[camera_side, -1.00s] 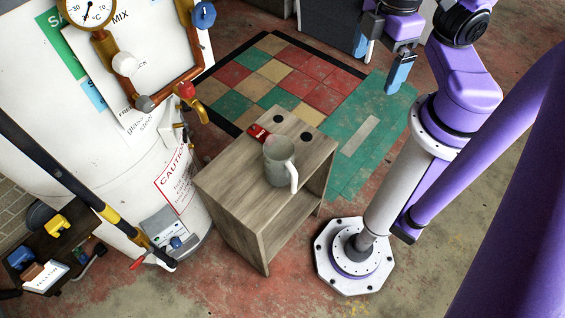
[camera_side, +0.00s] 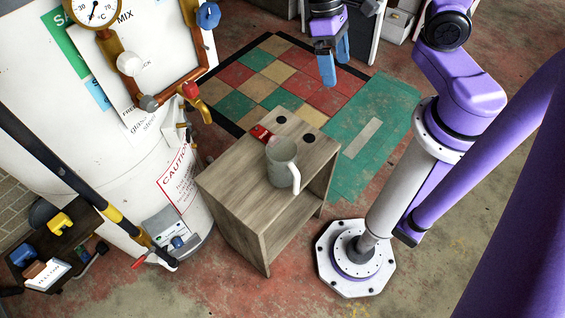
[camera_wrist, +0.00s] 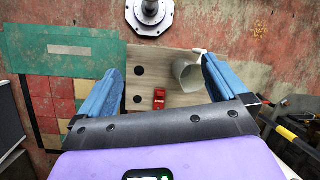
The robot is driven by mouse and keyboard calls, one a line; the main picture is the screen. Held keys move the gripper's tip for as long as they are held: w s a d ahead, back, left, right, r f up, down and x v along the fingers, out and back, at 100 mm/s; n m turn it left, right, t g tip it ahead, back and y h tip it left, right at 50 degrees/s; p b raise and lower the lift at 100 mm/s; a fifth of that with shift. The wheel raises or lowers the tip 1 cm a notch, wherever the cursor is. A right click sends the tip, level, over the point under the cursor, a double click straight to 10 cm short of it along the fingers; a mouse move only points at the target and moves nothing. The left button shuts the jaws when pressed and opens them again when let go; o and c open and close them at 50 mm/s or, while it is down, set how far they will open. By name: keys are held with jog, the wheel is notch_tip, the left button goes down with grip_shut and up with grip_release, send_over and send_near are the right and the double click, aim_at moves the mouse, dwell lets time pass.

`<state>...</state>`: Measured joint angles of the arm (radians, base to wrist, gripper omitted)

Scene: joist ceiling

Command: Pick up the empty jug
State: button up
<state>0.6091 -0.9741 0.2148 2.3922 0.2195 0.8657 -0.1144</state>
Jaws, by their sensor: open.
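A pale grey-white jug (camera_side: 281,163) stands upright on top of a small wooden stand (camera_side: 230,185) in the side view. Its handle points to the lower right. In the wrist view the jug (camera_wrist: 187,74) is seen from above, right of the middle and close to the right finger. My gripper (camera_side: 335,68) is open and empty, with blue fingers, above the floor beyond the stand and higher than the jug. In the wrist view its fingers (camera_wrist: 160,85) frame the stand top. I cannot see the jug's inside clearly.
A small red object (camera_side: 260,133) lies on the stand top beside the jug, near two black discs (camera_side: 308,137). A white tank (camera_side: 130,150) with pipes and a red-handled valve (camera_side: 188,90) stands to the left. Coloured floor tiles (camera_side: 275,72) lie open behind the stand.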

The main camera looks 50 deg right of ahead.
aim_at(284, 160)
jog(key=d+f+m+t+y, duration=0.1)
jog(key=d+f+m+y, duration=0.15)
jog(key=f+m, duration=0.35)
jog(key=s+d+f+m+t+y, duration=0.1)
jog(key=d+f+m+y, duration=0.1)
jog(key=f+m+y, duration=0.4)
jog(key=d+f+m+t+y, duration=0.1)
jog(key=d+f+m+y, duration=0.15)
jog(key=f+m, duration=0.35)
jog(key=s+a+f+m+t, duration=0.3)
jog(key=a+f+m+t, duration=0.1)
jog(key=m+t, duration=0.4)
jog(key=shift+w+a+f+m+t, duration=0.1)
jog(key=shift+w+a+f+m, duration=0.25)
jog(key=shift+w+a+f, duration=1.55)
jog(key=shift+w+a+f+m+t, duration=0.1)
jog(key=shift+w+a+f+m, duration=0.55)
jog(key=shift+a, duration=2.4)
jog(key=shift+w+a+f+m+t, duration=0.1)
jog(key=shift+w+a+f, duration=1.2)
jog(key=shift+a, duration=1.2)
jog(key=shift+w+r, duration=0.2)
jog(key=shift+r, duration=0.05)
jog(key=c, duration=0.8)
